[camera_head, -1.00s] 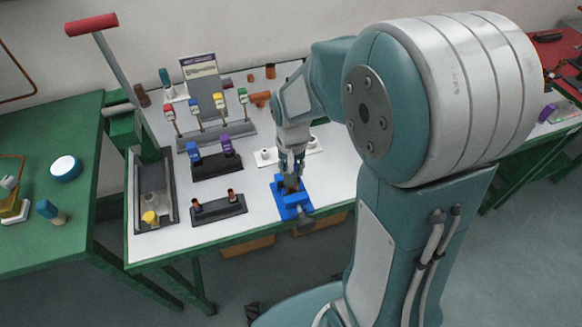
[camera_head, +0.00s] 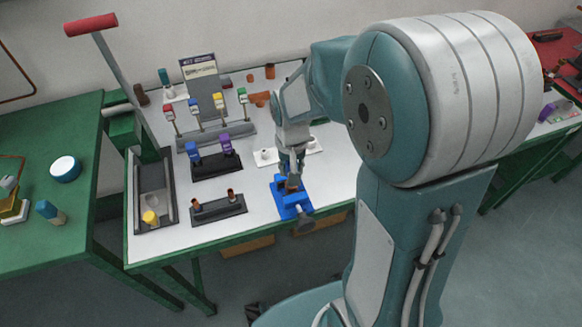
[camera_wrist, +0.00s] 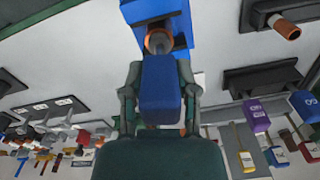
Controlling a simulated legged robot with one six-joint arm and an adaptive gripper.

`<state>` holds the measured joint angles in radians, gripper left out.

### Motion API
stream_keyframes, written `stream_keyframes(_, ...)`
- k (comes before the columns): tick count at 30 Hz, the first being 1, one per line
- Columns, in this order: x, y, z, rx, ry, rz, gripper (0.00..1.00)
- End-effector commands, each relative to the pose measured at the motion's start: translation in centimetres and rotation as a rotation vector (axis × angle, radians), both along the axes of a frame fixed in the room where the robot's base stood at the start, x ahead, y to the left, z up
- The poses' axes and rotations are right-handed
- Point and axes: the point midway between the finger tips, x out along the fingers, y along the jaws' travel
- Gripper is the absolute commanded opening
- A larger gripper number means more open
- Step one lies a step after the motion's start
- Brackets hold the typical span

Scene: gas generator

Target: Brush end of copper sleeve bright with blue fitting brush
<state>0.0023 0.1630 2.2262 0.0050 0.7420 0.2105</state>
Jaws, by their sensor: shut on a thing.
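The blue vise (camera_head: 291,200) stands at the table's front edge, and it also shows at the top of the wrist view (camera_wrist: 182,28). A copper sleeve (camera_wrist: 158,40) shows at the vise, its round end towards me. My gripper (camera_wrist: 160,98) is shut on a blue block-shaped handle (camera_wrist: 160,85), seemingly the fitting brush. In the head view my gripper (camera_head: 291,172) is just above the vise. The handle's end overlaps the sleeve's rim in the wrist view. The brush's bristles are hidden, so I cannot tell whether they touch or enter the sleeve.
A black holder (camera_head: 217,166) with blue and purple tools stands left of the vise. A black stand (camera_head: 218,210) with copper pieces is nearer the front. Behind are a rack (camera_head: 215,136) of coloured-handled brushes and loose copper fittings (camera_head: 262,98). A tray (camera_head: 137,200) lies far left.

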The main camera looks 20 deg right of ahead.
Motion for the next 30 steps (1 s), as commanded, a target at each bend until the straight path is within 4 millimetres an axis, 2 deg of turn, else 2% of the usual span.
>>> stream_keyframes(5, -0.1, 0.0, -0.1, 0.001, 0.003, 0.121, 0.00)
stream_keyframes(14, -0.1, 0.0, 0.0, 0.000, 0.002, 0.131, 0.00)
stream_keyframes(30, 0.1, 0.0, 3.6, 0.000, -0.002, 0.130, 0.00)
